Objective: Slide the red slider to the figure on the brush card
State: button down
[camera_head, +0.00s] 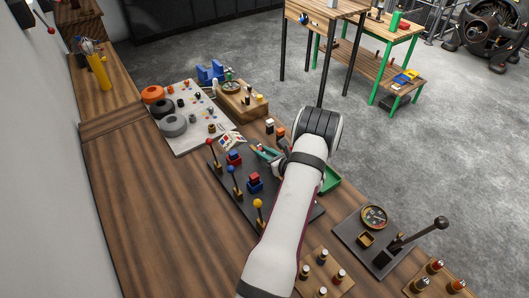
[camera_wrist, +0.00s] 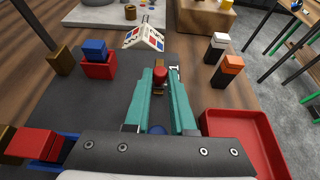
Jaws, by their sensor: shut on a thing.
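My gripper (camera_wrist: 160,82) has teal fingers, shut on the red slider (camera_wrist: 160,75), whose red knob shows between the fingertips in the wrist view. A blue knob (camera_wrist: 157,130) lies further back between the fingers, mostly hidden by them. In the head view my gripper (camera_head: 268,153) is over the far right part of the dark panel (camera_head: 222,187); the red slider is hidden there. The brush card (camera_wrist: 143,38) stands tilted beyond the panel's far edge, with red and blue marks too small to read. It also shows in the head view (camera_head: 232,140).
Levers with red, blue and yellow balls (camera_head: 258,203) stand along the panel's left side. Red and blue blocks (camera_wrist: 97,57) sit left of my fingers. A red tray (camera_wrist: 240,135) and black and orange posts (camera_wrist: 229,69) are to the right.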

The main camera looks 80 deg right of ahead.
jog(key=shift+w+d, duration=0.7)
jog(key=shift+w, duration=0.05)
jog(key=c, duration=0.7)
grip_release()
jog(key=shift+c, duration=0.2)
jog(key=v, duration=1.6)
jog(key=shift+d, duration=0.1)
jog(key=shift+w, duration=0.1)
